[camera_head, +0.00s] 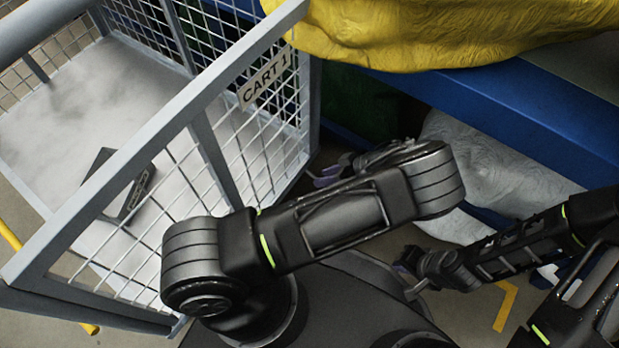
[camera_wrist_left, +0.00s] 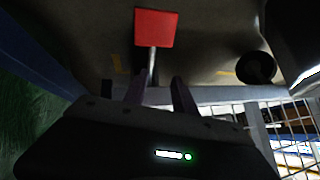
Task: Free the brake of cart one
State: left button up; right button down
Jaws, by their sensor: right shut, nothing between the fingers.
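Cart one, with its label plate "CART 1" (camera_head: 266,77) on grey mesh walls, stands at the left in the head view. In the left wrist view, a red square brake pedal (camera_wrist_left: 156,28) sits on a thin metal rod, just beyond my left fingertips. My left gripper (camera_wrist_left: 158,82) has its two fingers apart; the rod's lower end shows in line with the gap, and I cannot tell whether they touch. In the head view my left gripper (camera_head: 328,174) is low beside the cart's corner, partly behind my arm. My right gripper (camera_head: 410,284) is shut and empty, low at the right. The pedal is hidden in the head view.
A dark box (camera_head: 118,185) lies in the cart. A blue rack (camera_head: 510,105) carrying a yellow wrapped load (camera_head: 430,30) is close at the right, with a white wrapped load (camera_head: 480,165) below. A dark caster wheel (camera_wrist_left: 256,67) shows in the wrist view.

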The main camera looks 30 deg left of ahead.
aim_at(313, 175)
pick_arm(q)
jog(key=shift+w+d+f+n+y, duration=0.15)
jog(key=shift+w+n+y, duration=0.15)
jog(key=shift+w, duration=0.4)
jog(key=shift+w+r, duration=0.2)
jog(key=shift+r, duration=0.1)
pick_arm(e)
jog(key=shift+w+a+f, duration=0.15)
jog(key=shift+w+f, duration=0.15)
jog(key=shift+f, duration=0.25)
